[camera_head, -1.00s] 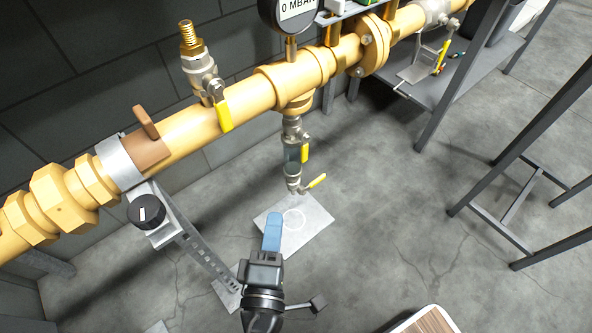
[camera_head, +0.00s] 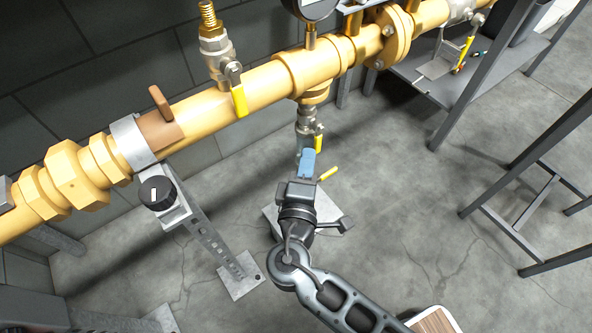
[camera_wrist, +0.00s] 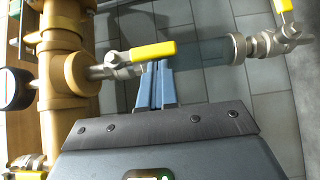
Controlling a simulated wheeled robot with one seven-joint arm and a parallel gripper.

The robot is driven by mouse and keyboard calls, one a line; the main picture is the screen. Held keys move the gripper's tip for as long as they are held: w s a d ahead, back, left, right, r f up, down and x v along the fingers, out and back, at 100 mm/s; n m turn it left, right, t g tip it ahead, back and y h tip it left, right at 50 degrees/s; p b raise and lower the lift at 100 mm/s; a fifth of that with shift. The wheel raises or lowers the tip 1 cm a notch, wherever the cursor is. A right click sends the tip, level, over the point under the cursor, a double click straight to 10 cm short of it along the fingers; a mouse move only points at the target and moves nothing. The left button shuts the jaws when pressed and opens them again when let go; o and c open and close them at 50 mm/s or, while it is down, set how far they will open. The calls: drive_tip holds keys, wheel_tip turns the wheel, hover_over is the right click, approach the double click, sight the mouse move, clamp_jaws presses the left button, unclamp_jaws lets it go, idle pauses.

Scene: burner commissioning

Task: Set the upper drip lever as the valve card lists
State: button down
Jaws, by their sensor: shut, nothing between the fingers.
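The upper drip lever (camera_head: 318,144) is yellow and sits on the vertical drip leg below the main gas pipe. It lies along the drip leg; the wrist view also shows it (camera_wrist: 153,50) in line with that pipe. My gripper (camera_head: 308,156) is shut and empty, its blue fingertips (camera_wrist: 156,68) close beside the lever's free end. I cannot tell whether they touch it. The lower drip lever (camera_head: 329,173), also yellow, sticks out across the drip leg, and shows at the wrist view's top right (camera_wrist: 285,5). I cannot make out a valve card.
A bluish clear tube (camera_wrist: 205,52) lies between the two drip valves. The yellow main pipe (camera_head: 230,105) carries another yellow lever (camera_head: 239,101) and a gauge (camera_head: 311,8). A pipe support (camera_head: 212,245) stands left of my arm. A grey floor plate (camera_head: 330,211) lies below.

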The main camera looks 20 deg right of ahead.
drive_tip(key=shift+d, duration=0.2)
drive_tip(key=shift+f, duration=0.15)
drive_tip(key=shift+d+f+b, duration=0.1)
drive_tip(key=shift+b, duration=0.4)
drive_tip(key=shift+d+n, duration=0.1)
drive_tip(key=shift+n, duration=0.2)
